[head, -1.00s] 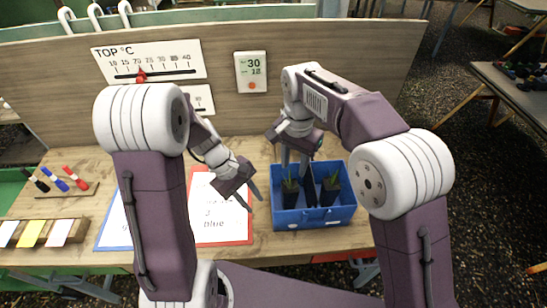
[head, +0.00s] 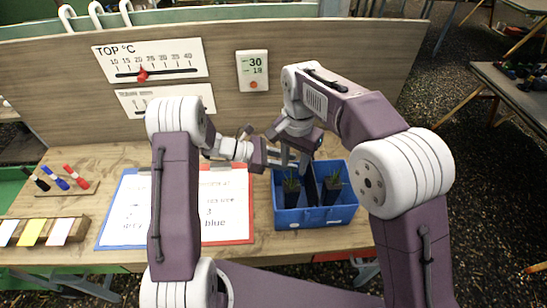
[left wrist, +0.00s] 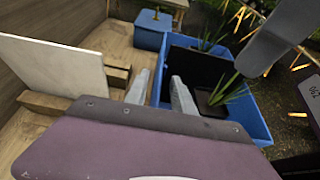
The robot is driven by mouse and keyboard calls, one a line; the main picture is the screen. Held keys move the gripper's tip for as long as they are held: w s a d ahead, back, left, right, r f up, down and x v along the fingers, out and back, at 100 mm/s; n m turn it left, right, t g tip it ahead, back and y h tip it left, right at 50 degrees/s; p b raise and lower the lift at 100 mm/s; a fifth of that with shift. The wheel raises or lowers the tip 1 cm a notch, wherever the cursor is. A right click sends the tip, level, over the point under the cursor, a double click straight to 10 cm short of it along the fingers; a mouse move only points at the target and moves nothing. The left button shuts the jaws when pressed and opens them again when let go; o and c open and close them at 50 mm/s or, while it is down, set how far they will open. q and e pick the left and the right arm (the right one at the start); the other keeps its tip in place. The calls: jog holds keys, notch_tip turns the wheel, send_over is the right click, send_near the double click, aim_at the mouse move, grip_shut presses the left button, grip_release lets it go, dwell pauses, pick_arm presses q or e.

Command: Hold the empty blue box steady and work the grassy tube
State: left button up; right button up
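A blue box (head: 318,217) stands on the table and is not empty. It holds two dark square pots with grassy leaves, a left one (head: 291,197) and a right one (head: 331,194), with a black divider between them. My left gripper (head: 281,160) is at the box's back left corner. In the left wrist view its fingers (left wrist: 161,90) are apart, with the near box wall between or just beyond them; contact cannot be told. My right gripper (head: 294,162) points down above the left pot, fingers apart. One grey finger (left wrist: 268,45) shows over the grass in the left wrist view.
A smaller blue box (left wrist: 149,37) with a sprout stands beyond, in the left wrist view. A white panel (left wrist: 50,65) rests by wooden blocks (left wrist: 45,105). Red-edged (head: 228,243) and blue-edged (head: 110,232) boards lie left of the box. The back panel (head: 330,90) bounds the table.

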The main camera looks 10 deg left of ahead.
pick_arm(q)
jog(key=shift+x, duration=0.95)
grip_shut()
dwell(0.6)
